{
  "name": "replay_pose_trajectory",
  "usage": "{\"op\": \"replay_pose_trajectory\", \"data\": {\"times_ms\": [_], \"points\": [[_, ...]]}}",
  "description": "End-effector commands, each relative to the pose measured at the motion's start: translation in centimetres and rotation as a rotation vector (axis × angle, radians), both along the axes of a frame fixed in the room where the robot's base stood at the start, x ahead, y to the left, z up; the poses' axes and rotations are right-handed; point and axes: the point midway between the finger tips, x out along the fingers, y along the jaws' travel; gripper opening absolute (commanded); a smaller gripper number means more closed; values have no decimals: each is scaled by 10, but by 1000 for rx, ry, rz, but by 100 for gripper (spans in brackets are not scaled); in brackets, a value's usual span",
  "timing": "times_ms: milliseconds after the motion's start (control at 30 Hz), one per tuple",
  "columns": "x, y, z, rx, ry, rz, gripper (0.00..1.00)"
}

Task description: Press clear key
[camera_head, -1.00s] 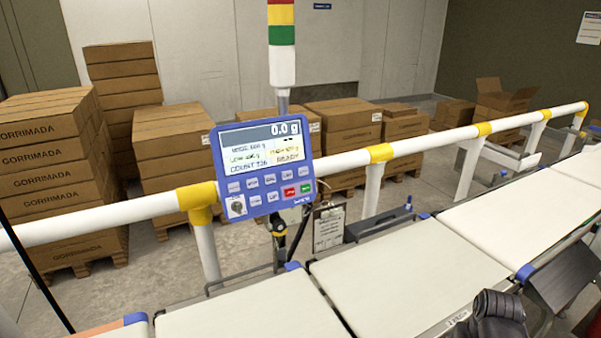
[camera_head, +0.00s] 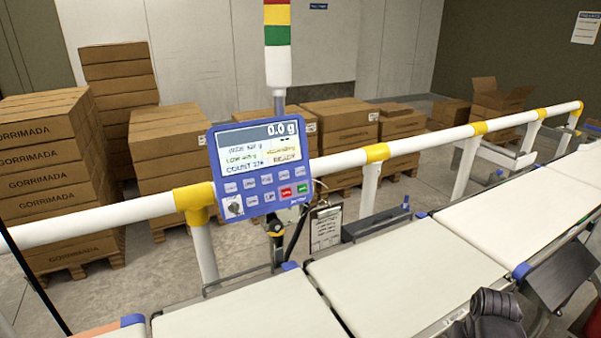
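A blue control panel (camera_head: 259,168) stands on a post behind the belt, left of centre. Its screen (camera_head: 258,144) reads 0.0 g, with smaller lines including COUNT and READY. Below the screen are two rows of small keys (camera_head: 266,188), mostly pale, with one red key (camera_head: 285,192) and one green key (camera_head: 303,189). The key labels are too small to read, so I cannot tell which is the clear key. A round key switch (camera_head: 234,207) sits at the panel's lower left. A dark part of my arm shows at the bottom right; my gripper's fingers are not visible.
White belt sections (camera_head: 385,272) run across the front. A white and yellow guard rail (camera_head: 420,143) passes behind them at panel height. A signal tower (camera_head: 278,50) rises behind the panel. A clipboard (camera_head: 326,228) hangs beside it. Stacked cartons (camera_head: 45,160) stand beyond the rail.

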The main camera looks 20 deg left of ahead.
Motion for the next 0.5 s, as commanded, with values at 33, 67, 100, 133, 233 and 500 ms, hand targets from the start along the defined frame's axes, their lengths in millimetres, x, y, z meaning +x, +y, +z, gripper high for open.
{"op": "replay_pose_trajectory", "data": {"times_ms": [33,67,100,133,233,500], "points": [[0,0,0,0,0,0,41],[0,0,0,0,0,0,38],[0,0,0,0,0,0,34],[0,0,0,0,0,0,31],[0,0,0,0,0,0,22],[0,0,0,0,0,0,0]]}}
